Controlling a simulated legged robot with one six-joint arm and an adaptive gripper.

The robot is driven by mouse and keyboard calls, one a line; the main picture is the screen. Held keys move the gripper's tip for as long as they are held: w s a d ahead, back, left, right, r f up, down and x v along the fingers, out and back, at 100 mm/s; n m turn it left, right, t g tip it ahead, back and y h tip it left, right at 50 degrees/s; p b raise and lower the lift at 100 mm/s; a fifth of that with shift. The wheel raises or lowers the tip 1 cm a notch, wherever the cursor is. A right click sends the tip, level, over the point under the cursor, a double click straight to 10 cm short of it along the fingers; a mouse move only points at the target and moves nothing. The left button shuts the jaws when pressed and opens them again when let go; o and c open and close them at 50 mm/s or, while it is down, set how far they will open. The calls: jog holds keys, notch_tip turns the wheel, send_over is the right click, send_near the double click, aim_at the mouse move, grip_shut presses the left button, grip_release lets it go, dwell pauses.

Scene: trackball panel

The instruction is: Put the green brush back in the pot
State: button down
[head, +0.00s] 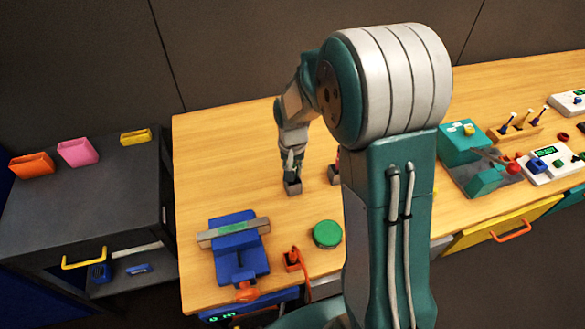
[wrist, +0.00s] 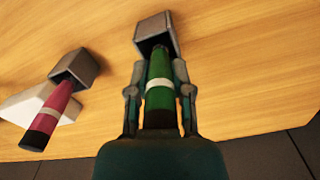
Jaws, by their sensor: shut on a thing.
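The green brush (wrist: 158,105) has a pale band and a dark near end. My gripper (wrist: 160,92) is shut on it, with one finger on each side. The brush's far end meets the dark opening of a grey square pot (wrist: 153,25). It looks to be inside the mouth, but I cannot tell how deep. In the head view my gripper (head: 291,165) is right above the grey pot (head: 293,188) on the wooden table, and the brush is mostly hidden by the fingers.
A pink brush (wrist: 54,110) stands in a second grey pot (wrist: 77,68) to the left in the wrist view. In the head view that pot (head: 333,176) is just right, partly behind my arm. A blue vise (head: 238,250) and a green round button (head: 327,234) are nearer.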

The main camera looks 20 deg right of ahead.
jog(key=shift+d+f, duration=0.1)
jog(key=shift+f, duration=0.15)
jog(key=c, duration=0.5)
grip_release()
jog(key=shift+r, duration=0.1)
jog(key=r, duration=1)
jog(key=shift+s+a+r, duration=0.1)
jog(key=shift+a+r, duration=0.1)
jog(key=shift+r, duration=0.2)
jog(key=shift+s+d+r+n+t, duration=0.1)
jog(key=shift+s+r+n+t, duration=0.7)
jog(key=shift+s+r, duration=1.85)
jog(key=shift+s+r+n+t, duration=0.4)
jog(key=shift+s+r+t, duration=0.6)
jog(key=shift+s, duration=3.3)
jog(key=shift+s+d+r+n+t, duration=0.1)
jog(key=shift+s+r+n+t, duration=0.7)
jog(key=shift+s+r, duration=1.8)
jog(key=shift+s+f, duration=0.8)
jog(key=shift+f, duration=0.1)
